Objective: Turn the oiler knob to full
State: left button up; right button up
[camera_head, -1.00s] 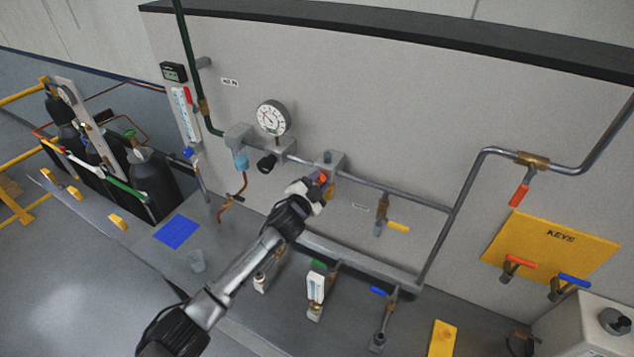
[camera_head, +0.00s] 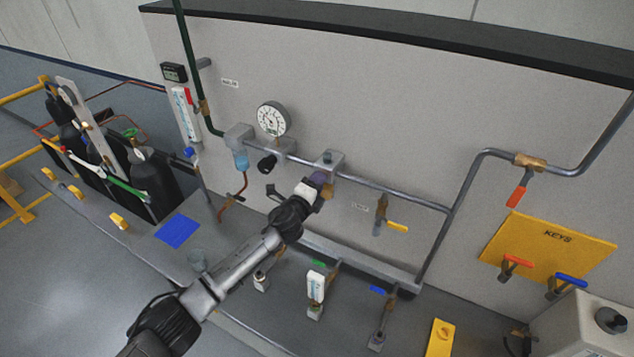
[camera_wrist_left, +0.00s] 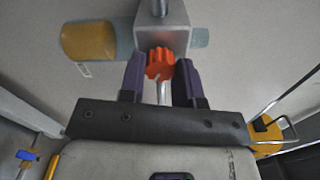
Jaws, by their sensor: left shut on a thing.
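The oiler (camera_head: 330,160) is a grey block on the wall pipe with an amber bowl, which shows in the left wrist view (camera_wrist_left: 88,42). Its orange, ribbed knob (camera_wrist_left: 159,64) sits on the face of the block. My left gripper (camera_head: 320,181) is at the oiler, with its purple fingers on both sides of the knob, shut on it. The gripper hides the knob in the head view. My right gripper is not in view.
A yellow-handled valve (camera_head: 397,227) hangs to the right. A white flow meter (camera_head: 315,287) stands on the bench below, near my left arm.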

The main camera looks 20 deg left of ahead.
pick_arm(q)
jog(key=shift+m+p, duration=1.45)
jog(key=shift+m, duration=4.75)
jog(key=o, duration=0.9)
jog(key=shift+s, duration=0.1)
